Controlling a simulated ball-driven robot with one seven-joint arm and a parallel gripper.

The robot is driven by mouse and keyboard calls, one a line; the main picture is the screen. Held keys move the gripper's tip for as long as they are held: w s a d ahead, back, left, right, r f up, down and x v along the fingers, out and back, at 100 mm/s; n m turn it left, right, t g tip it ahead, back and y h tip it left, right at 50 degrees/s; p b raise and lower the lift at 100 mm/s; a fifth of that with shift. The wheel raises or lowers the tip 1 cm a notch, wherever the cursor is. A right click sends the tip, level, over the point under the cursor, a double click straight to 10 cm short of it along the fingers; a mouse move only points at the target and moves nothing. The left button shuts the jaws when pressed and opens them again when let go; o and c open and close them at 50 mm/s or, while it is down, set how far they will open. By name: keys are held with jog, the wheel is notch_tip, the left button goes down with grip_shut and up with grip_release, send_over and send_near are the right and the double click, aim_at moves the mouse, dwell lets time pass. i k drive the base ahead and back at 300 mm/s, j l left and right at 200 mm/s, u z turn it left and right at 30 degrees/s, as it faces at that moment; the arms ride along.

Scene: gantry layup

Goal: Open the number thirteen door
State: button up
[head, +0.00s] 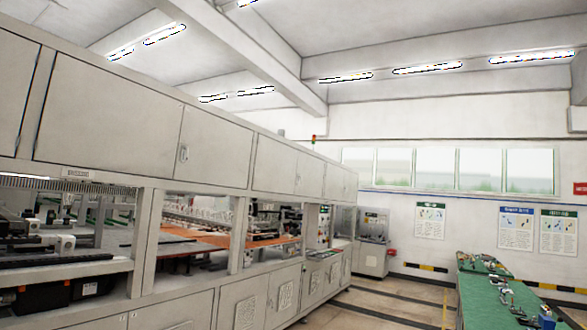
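A long grey-white machine cabinet (146,185) runs from the left foreground toward the back. Its upper row has closed doors, among them a large upper door (110,113) and another with a small handle (184,153) at its left edge. Lower closed doors (170,312) line the bottom, some with vent patterns. No door number can be read, so I cannot tell which is number thirteen. My gripper is not in view.
Green-topped workbenches (500,290) with small items stand at the lower right. A tan floor aisle (395,303) lies clear between them and the cabinet. A grey machine (372,250) stands at the aisle's far end. Posters (430,220) hang on the back wall.

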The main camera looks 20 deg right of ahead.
aim_at(219, 153)
jog(key=z, duration=0.3)
jog(key=i+u, duration=0.15)
jog(key=i, duration=3.2)
